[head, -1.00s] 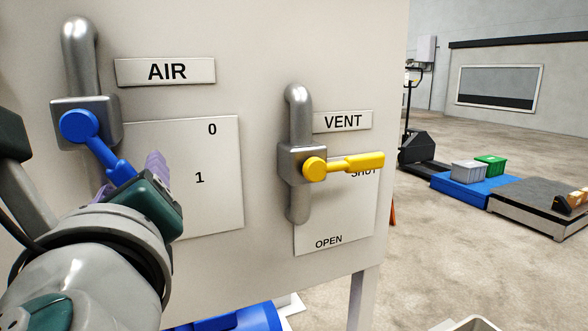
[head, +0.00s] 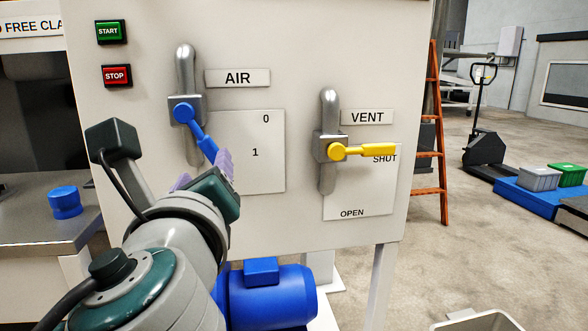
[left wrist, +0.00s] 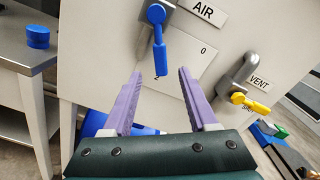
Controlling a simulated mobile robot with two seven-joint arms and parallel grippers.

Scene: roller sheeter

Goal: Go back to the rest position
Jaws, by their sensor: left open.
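My left gripper (head: 203,176) is in front of the panel, below the blue AIR handle (head: 196,131). In the left wrist view its two purple fingers (left wrist: 158,98) are apart with nothing between them. The blue handle also shows in the left wrist view (left wrist: 159,47), beyond the fingertips and clear of them. The yellow VENT handle (head: 363,151) lies nearly level, pointing at SHUT. My right gripper is not in view.
START (head: 111,32) and STOP (head: 117,76) buttons are on the panel's upper left. A steel table (head: 35,225) with a blue round piece (head: 65,202) stands at left. A blue motor (head: 272,297) sits under the panel.

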